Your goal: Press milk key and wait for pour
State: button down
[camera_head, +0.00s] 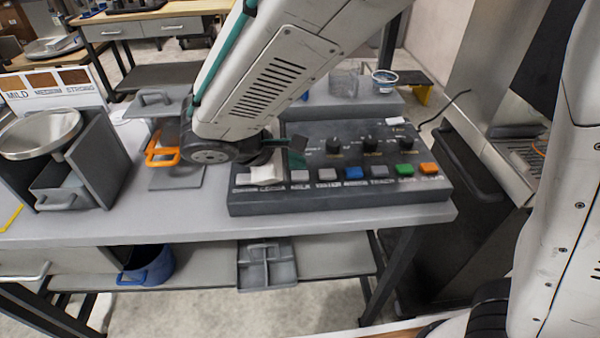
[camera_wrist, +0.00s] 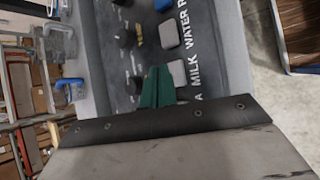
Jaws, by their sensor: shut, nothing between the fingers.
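The dark control panel (camera_head: 340,200) stands on the grey counter with a row of keys along its front. The milk key (camera_head: 300,176) is a grey square key; in the wrist view it (camera_wrist: 178,73) sits beside the word MILK. My gripper (camera_head: 289,148) is over the left part of the panel, just behind the milk key. In the wrist view its green fingers (camera_wrist: 157,82) are together and empty, close beside the milk key in the picture. I cannot tell whether they touch the panel. No pour is visible.
The grey water key (camera_head: 327,174), a blue key (camera_head: 353,173), a green key (camera_head: 405,170) and an orange key (camera_head: 429,169) line the front to the right. Black knobs (camera_head: 370,147) stand behind. An orange-handled item (camera_head: 163,156) is left of my gripper.

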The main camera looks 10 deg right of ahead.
aim_at(295, 176)
jog(key=shift+f, duration=0.4)
jog(key=shift+f, duration=0.45)
dwell(0.6)
jog(key=shift+r, duration=0.9)
jog(key=shift+r, duration=2.55)
